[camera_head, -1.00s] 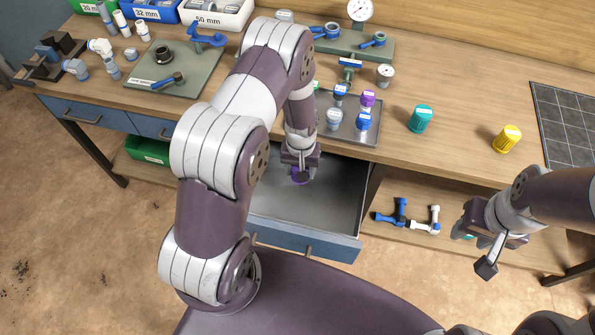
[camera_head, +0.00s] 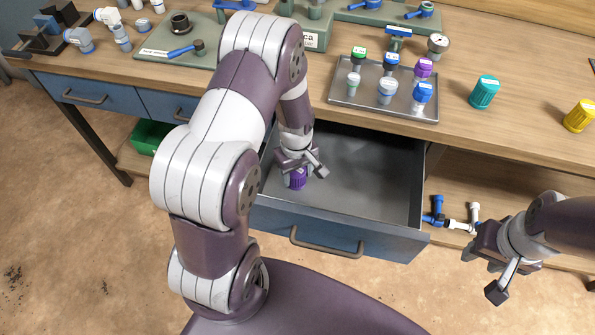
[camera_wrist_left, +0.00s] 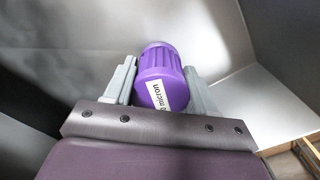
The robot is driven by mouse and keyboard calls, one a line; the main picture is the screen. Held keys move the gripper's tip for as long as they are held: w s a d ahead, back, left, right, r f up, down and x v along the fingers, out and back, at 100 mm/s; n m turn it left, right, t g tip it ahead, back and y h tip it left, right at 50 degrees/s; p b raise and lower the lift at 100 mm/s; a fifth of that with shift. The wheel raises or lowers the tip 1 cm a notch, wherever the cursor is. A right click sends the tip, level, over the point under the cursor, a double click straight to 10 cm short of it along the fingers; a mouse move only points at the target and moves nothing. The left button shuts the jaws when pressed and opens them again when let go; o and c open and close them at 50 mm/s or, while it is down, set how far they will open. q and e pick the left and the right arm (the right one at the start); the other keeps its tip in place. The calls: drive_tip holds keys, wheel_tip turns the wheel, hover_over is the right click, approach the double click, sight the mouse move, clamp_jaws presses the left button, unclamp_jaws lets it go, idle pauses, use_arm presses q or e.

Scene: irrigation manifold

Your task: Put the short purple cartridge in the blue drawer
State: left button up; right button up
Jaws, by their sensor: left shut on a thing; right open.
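The short purple cartridge (camera_head: 296,181) is inside the open blue drawer (camera_head: 335,238), near its front left. My left gripper (camera_head: 298,168) reaches down into the drawer and is shut on the cartridge. In the left wrist view the ribbed purple cartridge (camera_wrist_left: 160,70), with a white label, sits between the two grey fingers, with grey drawer walls around it. I cannot tell whether it touches the drawer floor. My right gripper (camera_head: 484,272) is open and empty, in front of the bench at the right.
A grey tray (camera_head: 345,95) with several small capped pieces stands on the bench above the drawer. A teal cartridge (camera_head: 485,92) and a yellow one (camera_head: 579,116) stand to its right. Blue and white fittings (camera_head: 457,222) lie on the lower shelf. The drawer's right side is empty.

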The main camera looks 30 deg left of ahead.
use_arm(q)
drive_tip(key=shift+f, duration=0.1)
drive_tip(key=o, duration=1.1)
wheel_tip(320, 180, up, 12)
drive_tip(key=shift+d+r+p, duration=0.1)
drive_tip(key=shift+r+p, duration=0.05)
drive_tip(key=shift+p, duration=0.65)
drive_tip(key=s+d+r+m+t, duration=0.1)
drive_tip(key=s+d+r+m, duration=0.4)
drive_tip(key=s+m, duration=0.4)
drive_tip(key=shift+d+r+m, duration=0.15)
drive_tip(key=shift+r+m, duration=0.15)
drive_tip(key=shift+m, duration=0.9)
